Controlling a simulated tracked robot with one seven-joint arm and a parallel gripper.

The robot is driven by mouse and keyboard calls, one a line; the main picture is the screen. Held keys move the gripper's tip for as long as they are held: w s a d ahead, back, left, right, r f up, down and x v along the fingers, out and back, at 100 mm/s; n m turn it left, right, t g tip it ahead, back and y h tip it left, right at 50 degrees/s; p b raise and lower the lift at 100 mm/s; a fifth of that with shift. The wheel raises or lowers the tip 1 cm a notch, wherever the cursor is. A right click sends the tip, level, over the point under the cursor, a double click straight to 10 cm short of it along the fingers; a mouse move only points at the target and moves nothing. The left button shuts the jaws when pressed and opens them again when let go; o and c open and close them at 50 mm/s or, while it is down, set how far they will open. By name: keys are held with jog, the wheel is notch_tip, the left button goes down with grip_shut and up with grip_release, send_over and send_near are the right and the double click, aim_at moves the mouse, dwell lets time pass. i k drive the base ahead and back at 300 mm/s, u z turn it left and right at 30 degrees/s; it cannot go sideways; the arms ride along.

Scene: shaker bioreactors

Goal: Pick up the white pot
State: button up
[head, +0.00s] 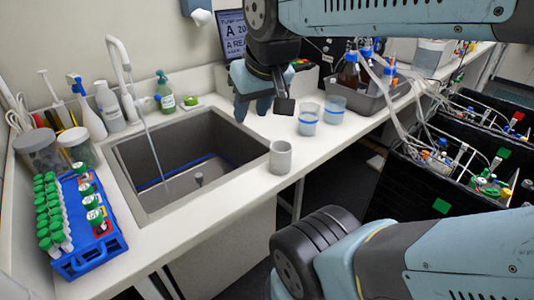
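The white pot (280,158) is a plain, light grey-white cylinder. It stands upright on the white counter, near the front edge to the right of the sink. My gripper (284,104) is dark and hangs from the arm at top centre, pointing down. In the picture it is above the pot, with a visible gap between them. I see it nearly edge-on, so its finger spacing is unclear. Nothing shows held in it.
Two clear beakers with blue bands (308,119) (335,110) stand right of the pot. The sink (130,150) with its tall tap lies left. A grey tray (372,105) of bottles stands behind right. A blue tube rack (118,243) is far left.

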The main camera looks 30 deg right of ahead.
aim_at(280, 151)
jog(key=u, duration=1)
jog(key=k, duration=2.15)
jog(key=z, duration=0.65)
jog(key=i, duration=1)
